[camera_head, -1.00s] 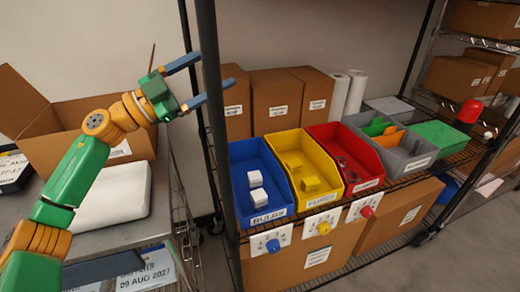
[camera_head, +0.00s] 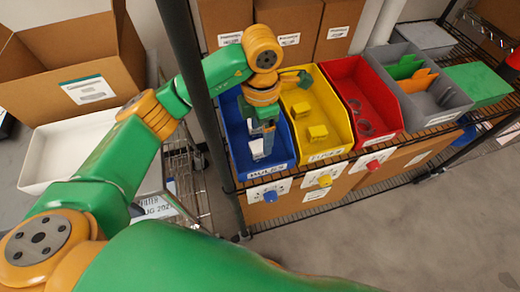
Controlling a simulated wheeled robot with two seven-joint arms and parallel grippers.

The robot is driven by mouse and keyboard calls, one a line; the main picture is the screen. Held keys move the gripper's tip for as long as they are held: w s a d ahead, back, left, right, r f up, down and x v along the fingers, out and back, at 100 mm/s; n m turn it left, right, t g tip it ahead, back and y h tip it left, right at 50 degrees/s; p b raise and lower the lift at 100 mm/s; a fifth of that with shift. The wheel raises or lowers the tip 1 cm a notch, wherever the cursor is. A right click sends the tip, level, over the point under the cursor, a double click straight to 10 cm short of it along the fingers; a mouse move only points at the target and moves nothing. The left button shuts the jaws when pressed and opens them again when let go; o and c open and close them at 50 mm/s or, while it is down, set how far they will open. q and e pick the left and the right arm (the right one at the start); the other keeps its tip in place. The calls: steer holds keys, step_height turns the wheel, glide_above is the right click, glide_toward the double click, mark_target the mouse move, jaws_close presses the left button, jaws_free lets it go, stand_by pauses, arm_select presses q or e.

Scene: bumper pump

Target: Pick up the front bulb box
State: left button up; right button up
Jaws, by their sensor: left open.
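The front bulb box (camera_head: 256,149) is a small white box in the front part of the blue bin (camera_head: 281,166) labelled BULBS. The back bulb box is hidden behind the gripper and wrist. My right gripper is not in view.
The yellow bin (camera_head: 335,135) with yellow boxes stands right beside the blue bin. A red bin (camera_head: 385,118) and a grey bin (camera_head: 452,104) follow. A dark shelf post (camera_head: 190,75) stands close to my left arm. An open carton (camera_head: 115,50) and a white tray (camera_head: 35,170) are at left.

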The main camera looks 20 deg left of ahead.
mark_target(258, 146)
arm_select(q)
steer(key=f, duration=0.2)
steer(key=f+p, duration=0.1)
steer(key=a+f+p, duration=0.1)
steer(key=f, duration=0.1)
steer(key=shift+f, duration=0.8)
steer(key=shift+d, duration=0.1)
jaws_close()
